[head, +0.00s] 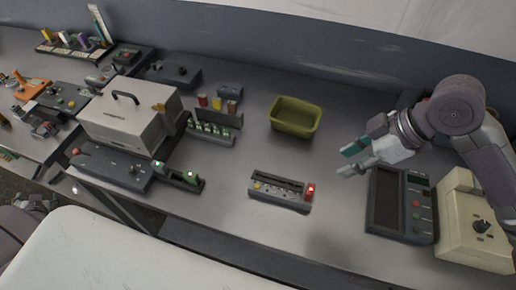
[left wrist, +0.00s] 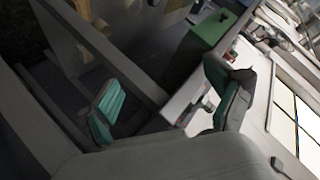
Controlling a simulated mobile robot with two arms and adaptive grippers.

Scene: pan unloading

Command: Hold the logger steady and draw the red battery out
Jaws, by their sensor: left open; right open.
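A small grey device (head: 275,198), which looks like the logger, lies on the bench near the front edge, with a long dark slot along its top. A red block (head: 310,190) with a bright light sits at its right end; I cannot tell whether this is the battery. My right gripper (head: 347,160) is open and empty, above the bench to the right of and behind the device, apart from it. My left gripper (left wrist: 168,90) shows only in the left wrist view, with its teal-padded fingers spread and nothing between them.
An olive bin (head: 296,117) stands behind the device. A dark panel instrument (head: 402,204) and a cream box (head: 474,222) stand on the right. A beige case (head: 130,118) and small coloured cylinders (head: 217,103) are on the left. Bench around the device is clear.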

